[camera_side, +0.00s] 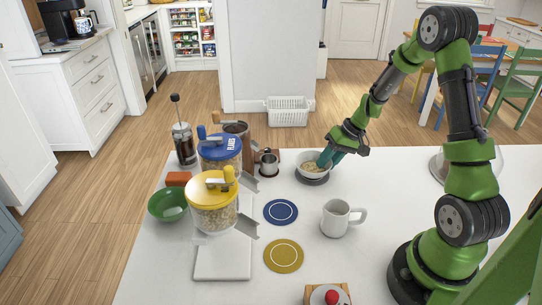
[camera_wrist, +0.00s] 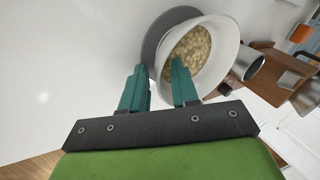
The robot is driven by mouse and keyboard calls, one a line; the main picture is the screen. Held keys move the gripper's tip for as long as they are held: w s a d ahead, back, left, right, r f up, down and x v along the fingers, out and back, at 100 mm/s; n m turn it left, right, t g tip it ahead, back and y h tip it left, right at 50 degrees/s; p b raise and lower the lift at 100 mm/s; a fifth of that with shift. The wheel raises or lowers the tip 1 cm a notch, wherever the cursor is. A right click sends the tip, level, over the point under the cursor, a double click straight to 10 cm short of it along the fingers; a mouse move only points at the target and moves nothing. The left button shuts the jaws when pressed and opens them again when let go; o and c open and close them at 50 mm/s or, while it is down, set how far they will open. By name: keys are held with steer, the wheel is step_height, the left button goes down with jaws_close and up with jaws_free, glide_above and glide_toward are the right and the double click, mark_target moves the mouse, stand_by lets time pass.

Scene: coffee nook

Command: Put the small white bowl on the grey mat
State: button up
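The small white bowl (camera_side: 309,167), filled with pale cereal, is at the far side of the white table. It sits over the grey mat (camera_side: 313,181) and appears to rest on it. In the wrist view the bowl (camera_wrist: 228,50) is upper right of centre, and the mat (camera_wrist: 154,40) shows as a crescent on its left. My gripper (camera_wrist: 160,68) is at the bowl's near rim, one teal finger over the inside and the other outside. The fingers are apart, with a visible gap around the wall. In the side view my gripper (camera_side: 325,158) is partly hidden by the bowl.
A blue coaster (camera_side: 281,211), a yellow coaster (camera_side: 284,256) and a white mug (camera_side: 341,218) stand nearer. Cereal dispensers (camera_side: 214,205), a green bowl (camera_side: 168,204) and a French press (camera_side: 184,145) are on the left. A metal cup (camera_side: 269,164) stands left of the bowl.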

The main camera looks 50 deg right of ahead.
steer(key=shift+r, duration=0.15)
steer(key=v, duration=1.1)
steer(key=s+a+r+t, duration=0.1)
steer(key=s+a+r, duration=0.2)
steer(key=a, duration=0.4)
steer(key=s+a+r+t+h, duration=0.1)
steer(key=s+a+r, duration=0.2)
steer(key=a+r, duration=0.2)
steer(key=s+a+r+n+t+h, duration=0.1)
steer(key=s+a+r, duration=0.3)
steer(key=a, duration=0.7)
steer(key=shift+s+a+r, duration=0.1)
steer(key=shift+a+r, duration=0.05)
steer(key=shift+r, duration=0.45)
